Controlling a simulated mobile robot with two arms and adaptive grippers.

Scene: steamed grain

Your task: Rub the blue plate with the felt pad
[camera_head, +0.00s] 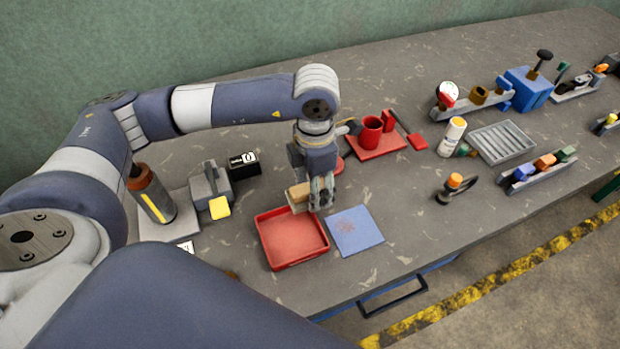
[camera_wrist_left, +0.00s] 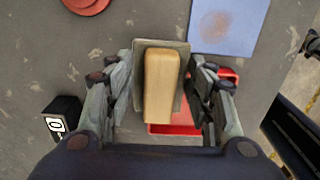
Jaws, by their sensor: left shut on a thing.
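The blue plate (camera_head: 355,230) lies flat on the grey table, with a brownish smudge near its middle. It also shows at the top right of the left wrist view (camera_wrist_left: 228,22). My left gripper (camera_head: 314,196) is shut on the felt pad, a wooden block (camera_wrist_left: 162,85) with a grey pad (camera_wrist_left: 180,47) beneath it. In the head view the felt pad (camera_head: 299,195) is held above the far edge of the red tray (camera_head: 292,263), left of the blue plate. My right gripper is not in view.
A red stand with a red mug (camera_head: 371,132) is behind the plate. A black box (camera_head: 244,164), a grey fixture with a yellow block (camera_head: 220,207) and a dark cylinder (camera_head: 152,195) stand to the left.

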